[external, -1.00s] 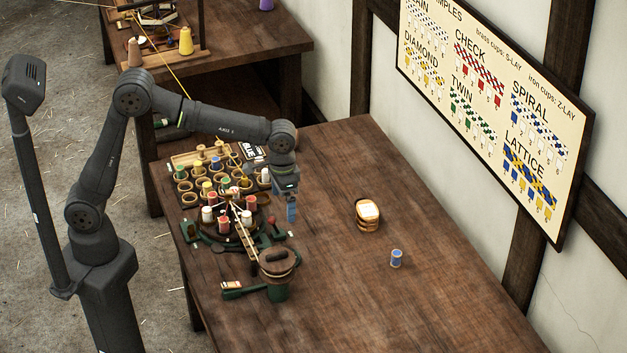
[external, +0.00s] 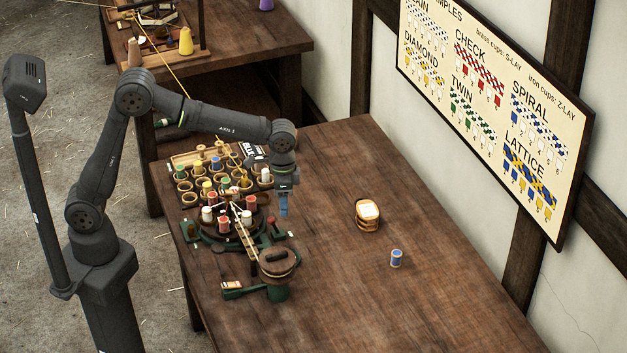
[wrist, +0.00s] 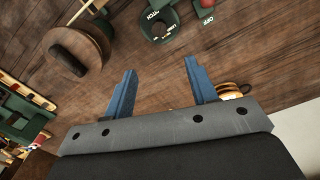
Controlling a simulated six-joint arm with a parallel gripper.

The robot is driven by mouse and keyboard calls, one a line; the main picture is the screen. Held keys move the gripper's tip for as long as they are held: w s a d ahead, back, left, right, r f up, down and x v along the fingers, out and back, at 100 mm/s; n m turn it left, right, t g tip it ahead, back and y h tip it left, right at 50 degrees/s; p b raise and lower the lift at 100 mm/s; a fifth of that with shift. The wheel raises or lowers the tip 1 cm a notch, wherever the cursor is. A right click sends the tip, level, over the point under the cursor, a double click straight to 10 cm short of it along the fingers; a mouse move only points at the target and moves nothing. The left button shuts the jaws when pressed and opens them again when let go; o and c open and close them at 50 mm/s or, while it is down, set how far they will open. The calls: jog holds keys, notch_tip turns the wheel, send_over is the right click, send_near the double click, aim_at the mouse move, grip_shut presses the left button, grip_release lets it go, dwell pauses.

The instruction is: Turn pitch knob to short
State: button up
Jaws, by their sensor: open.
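The pitch knob (wrist: 157,26) is a round dark dial on a green plate at the top middle of the wrist view. Lettering by it reads "PITCH" and "LONG". Its exact pointing is too small to tell. In the external view it is hard to make out among the green parts of the rope machine. My gripper (external: 284,207) hangs above the table just right of the machine, pointing down. In the wrist view its two blue fingers (wrist: 160,82) are apart with bare table between them, short of the knob.
A wooden drum with a dark handle (external: 277,263) stands in front of the machine (external: 231,239). A green switch marked OFF (wrist: 205,18) is near the knob. The table's right side is mostly clear.

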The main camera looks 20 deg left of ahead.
notch_tip(320, 180, down, 17)
jog(key=shift+s+r, duration=0.1)
jog(key=shift+r, duration=0.05)
dwell(0.4)
jog(key=c, duration=1)
